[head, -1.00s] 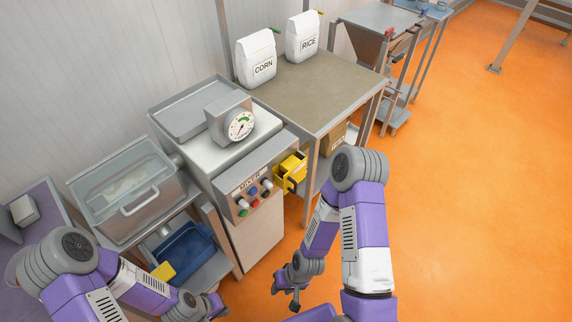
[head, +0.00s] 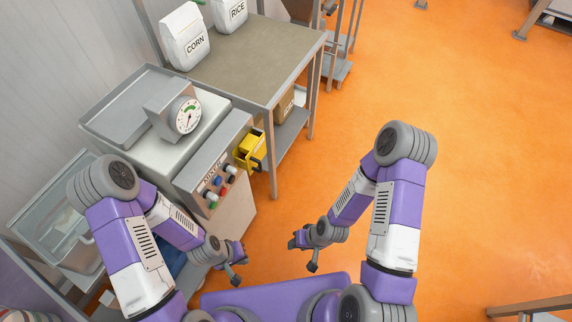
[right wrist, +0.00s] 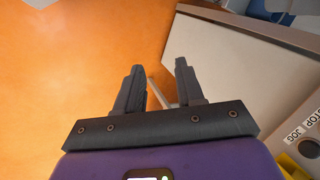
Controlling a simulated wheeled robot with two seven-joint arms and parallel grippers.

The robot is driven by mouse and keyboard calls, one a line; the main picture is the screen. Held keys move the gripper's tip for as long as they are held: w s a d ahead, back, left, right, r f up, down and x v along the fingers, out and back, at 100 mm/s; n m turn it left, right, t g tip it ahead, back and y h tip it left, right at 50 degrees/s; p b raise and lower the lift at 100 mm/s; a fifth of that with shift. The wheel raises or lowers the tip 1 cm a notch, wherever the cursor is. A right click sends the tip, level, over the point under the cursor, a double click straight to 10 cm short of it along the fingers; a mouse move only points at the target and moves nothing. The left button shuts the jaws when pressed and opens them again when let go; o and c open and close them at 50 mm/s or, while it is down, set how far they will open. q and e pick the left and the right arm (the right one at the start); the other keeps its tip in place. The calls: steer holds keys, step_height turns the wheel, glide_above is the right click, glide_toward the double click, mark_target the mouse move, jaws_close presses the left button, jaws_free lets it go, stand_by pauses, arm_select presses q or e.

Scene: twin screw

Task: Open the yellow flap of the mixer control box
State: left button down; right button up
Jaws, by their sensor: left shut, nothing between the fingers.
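The mixer control box (head: 206,183) is a grey panel with coloured knobs and buttons on the front of the machine, left of centre in the head view. The yellow flap part (head: 249,147) sticks out at its right end, with dark parts on it; I cannot tell how far the flap stands open. A yellow piece also shows at the lower right edge of the right wrist view (right wrist: 297,168). My left gripper (head: 239,266) is shut and empty, in front of and below the box. My right gripper (head: 301,256) is open and empty, right of the left one, apart from the box.
A dial gauge (head: 187,116) stands on the machine. A table (head: 262,62) behind carries bags of corn (head: 185,40) and rice (head: 230,12). A clear lidded bin (head: 50,215) is at the left. The orange floor (head: 470,150) is open on the right.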

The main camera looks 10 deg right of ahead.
steer(key=w+a+r+n+t+y+p, duration=0.25)
steer(key=w+r+n+t, duration=0.3)
steer(key=w, duration=0.45)
steer(key=n+t+y, duration=0.5)
steer(key=t, duration=0.1)
glide_toward(257, 154)
steer(key=s, duration=0.4)
steer(key=x, duration=0.7)
steer(key=shift+w+a+r, duration=0.2)
steer(key=shift+a+r, duration=0.05)
steer(key=shift+r, duration=0.2)
steer(key=shift+m+t, duration=0.25)
steer(key=shift+c, duration=0.5)
jaws_close()
